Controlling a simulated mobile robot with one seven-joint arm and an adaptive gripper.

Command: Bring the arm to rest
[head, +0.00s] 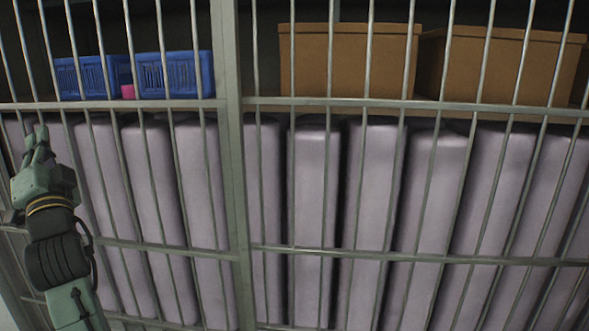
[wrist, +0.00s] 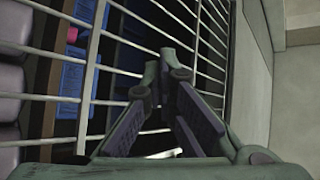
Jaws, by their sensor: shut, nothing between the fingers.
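My gripper (head: 38,143) is raised at the left side of the head view, in front of a metal barred cage. In the wrist view my gripper (wrist: 164,72) shows its two fingers meeting at the tips, with nothing between them. The fingers point along the bars, which run close on their left.
Metal bars (head: 236,170) span the whole head view. Behind them are blue crates (head: 180,73), a small pink item (head: 128,91), brown boxes (head: 348,60) on a shelf, and several tall pale purple padded blocks (head: 312,220). A plain wall (wrist: 296,85) stands right in the wrist view.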

